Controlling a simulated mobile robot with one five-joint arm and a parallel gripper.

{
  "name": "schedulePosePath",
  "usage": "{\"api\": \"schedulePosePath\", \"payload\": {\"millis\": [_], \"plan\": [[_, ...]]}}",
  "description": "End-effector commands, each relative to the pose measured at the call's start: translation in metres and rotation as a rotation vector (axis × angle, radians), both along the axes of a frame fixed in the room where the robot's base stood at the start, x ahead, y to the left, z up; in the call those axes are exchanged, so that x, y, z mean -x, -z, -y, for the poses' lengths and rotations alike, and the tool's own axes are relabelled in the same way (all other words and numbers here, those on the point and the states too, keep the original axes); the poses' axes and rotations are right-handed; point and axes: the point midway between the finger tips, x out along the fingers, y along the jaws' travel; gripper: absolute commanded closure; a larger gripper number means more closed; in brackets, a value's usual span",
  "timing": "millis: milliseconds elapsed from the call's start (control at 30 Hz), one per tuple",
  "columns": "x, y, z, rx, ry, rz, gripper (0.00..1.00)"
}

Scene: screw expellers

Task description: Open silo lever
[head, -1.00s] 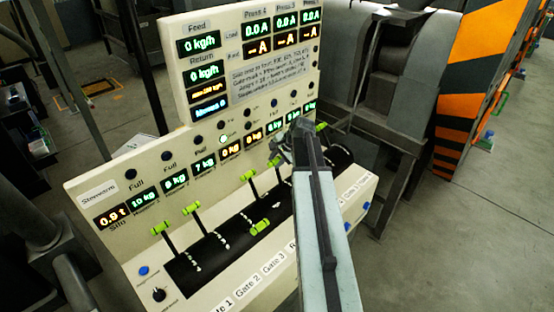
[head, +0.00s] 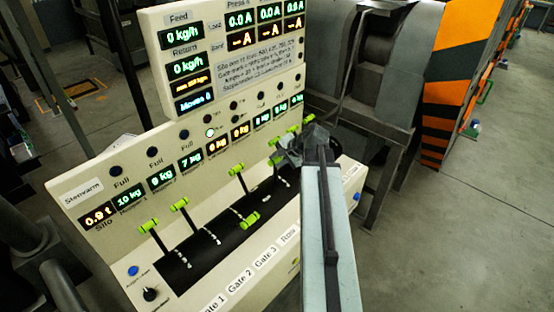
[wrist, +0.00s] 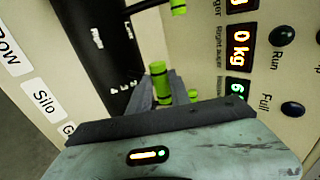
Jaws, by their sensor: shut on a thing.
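The cream control panel (head: 120,195) has a row of levers with bright green handles along a black slotted strip (head: 200,250). My gripper (head: 285,157) is at the right part of this row in the head view, and its tips partly hide the levers there. In the wrist view, one green lever handle (wrist: 159,84) stands between my two fingers, and my gripper (wrist: 163,90) is shut on it. Another green piece (wrist: 193,96) shows just right of the fingers. A "Silo" label (wrist: 46,102) is on the panel edge at left. I cannot tell which label this lever belongs to.
Other green-handled levers stand to the left (head: 180,204), and one handle (head: 250,220) is tipped low toward the front. Displays and round buttons line the panel face.

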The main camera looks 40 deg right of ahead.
Motion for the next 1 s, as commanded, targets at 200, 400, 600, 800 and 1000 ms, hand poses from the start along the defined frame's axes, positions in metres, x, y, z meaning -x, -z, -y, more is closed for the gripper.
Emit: {"api": "schedulePosePath", "payload": {"millis": [200,400,600,800,1000], "plan": [[0.002,0.004,-0.001,0.002,-0.007,-0.013,0.56],[0.001,0.003,-0.001,0.002,-0.006,-0.01,0.56],[0.005,-0.006,-0.001,0.001,-0.004,-0.008,0.56],[0.027,-0.035,0.003,0.001,-0.003,-0.009,0.56],[0.049,-0.06,0.008,0.002,-0.004,-0.009,0.56]]}}
